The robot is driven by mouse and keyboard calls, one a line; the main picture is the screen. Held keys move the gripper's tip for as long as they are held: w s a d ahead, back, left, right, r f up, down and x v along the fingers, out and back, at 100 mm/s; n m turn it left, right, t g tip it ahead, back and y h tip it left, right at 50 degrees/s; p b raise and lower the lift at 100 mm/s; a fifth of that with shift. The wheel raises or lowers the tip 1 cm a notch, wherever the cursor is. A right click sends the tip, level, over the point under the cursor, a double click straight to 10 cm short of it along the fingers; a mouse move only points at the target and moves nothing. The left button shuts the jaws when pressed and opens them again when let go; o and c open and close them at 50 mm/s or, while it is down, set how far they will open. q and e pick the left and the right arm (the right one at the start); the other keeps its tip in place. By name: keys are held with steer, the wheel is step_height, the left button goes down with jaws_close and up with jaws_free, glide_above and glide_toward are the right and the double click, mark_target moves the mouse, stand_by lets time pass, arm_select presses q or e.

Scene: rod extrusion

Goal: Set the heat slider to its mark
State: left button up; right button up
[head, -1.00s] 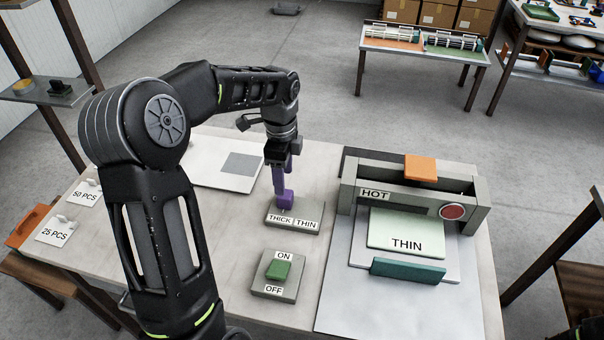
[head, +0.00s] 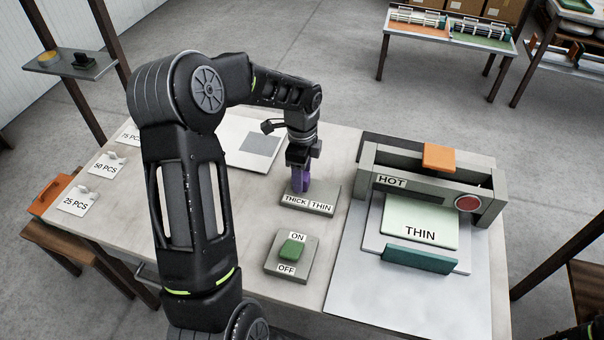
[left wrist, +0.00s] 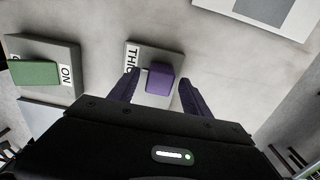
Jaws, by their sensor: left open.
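The heat slider is a purple knob (left wrist: 160,79) on a grey base plate (head: 328,195) labelled THICK and THIN. In the head view the knob is mostly hidden by my gripper, on the THICK side of the plate. My left gripper (head: 300,187) points down at the plate. In the left wrist view its two purple fingers (left wrist: 158,92) are open, one on each side of the knob, with small gaps visible. I cannot make out a separate target mark; the THIN label is hidden in the wrist view. My right gripper is not in view.
A green ON/OFF switch (head: 292,249) sits in front of the slider plate. The laminator (head: 400,182) marked HOT, with a red button (head: 467,203) and a THIN pouch (head: 420,222), stands to the right. A white board (head: 235,150) lies behind left. Count cards (head: 104,164) lie at left.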

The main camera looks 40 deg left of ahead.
arm_select(q)
steer(key=shift+f, duration=0.5)
steer(key=shift+c, duration=0.3)
jaws_close()
stand_by(0.8)
